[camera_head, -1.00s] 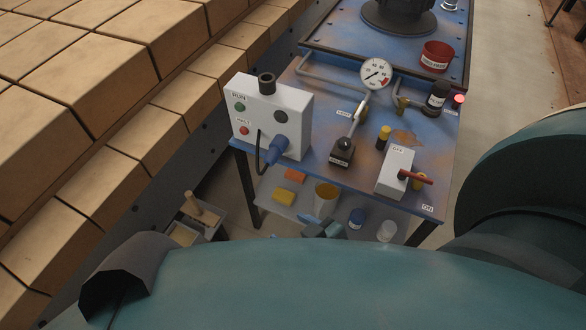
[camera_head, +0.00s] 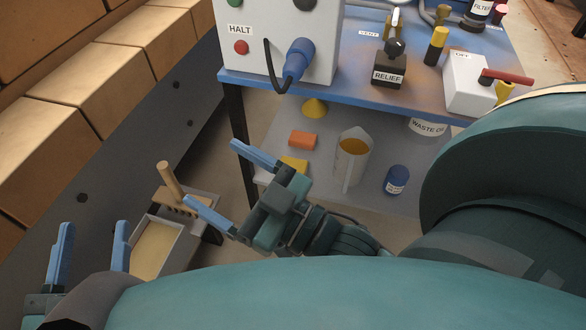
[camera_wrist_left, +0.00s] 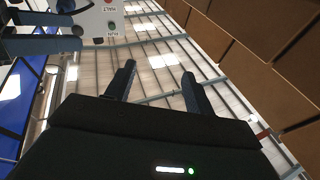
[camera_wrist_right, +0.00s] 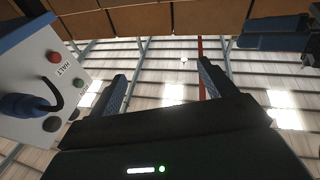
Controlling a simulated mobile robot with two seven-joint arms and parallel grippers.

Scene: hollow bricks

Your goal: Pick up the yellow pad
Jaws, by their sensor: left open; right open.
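The yellow pad (camera_head: 295,163) lies on the lower shelf of the blue cart in the head view, just in front of an orange pad (camera_head: 303,140). My right gripper partly hides it. My right gripper (camera_head: 212,172) is open and empty, its blue fingers pointing left, beyond the shelf's left end in the picture. My left gripper (camera_head: 95,230) is open and empty at the bottom left, fingers pointing up in the picture.
The cart's blue top (camera_head: 420,95) overhangs the shelf (camera_head: 375,165). The shelf also holds a yellow cone (camera_head: 315,108), an open container (camera_head: 352,160) and a blue jar (camera_head: 397,180). A mortar tray (camera_head: 160,245) with a wooden-handled brush (camera_head: 170,185) stands left. Stacked bricks (camera_head: 130,60) line the left.

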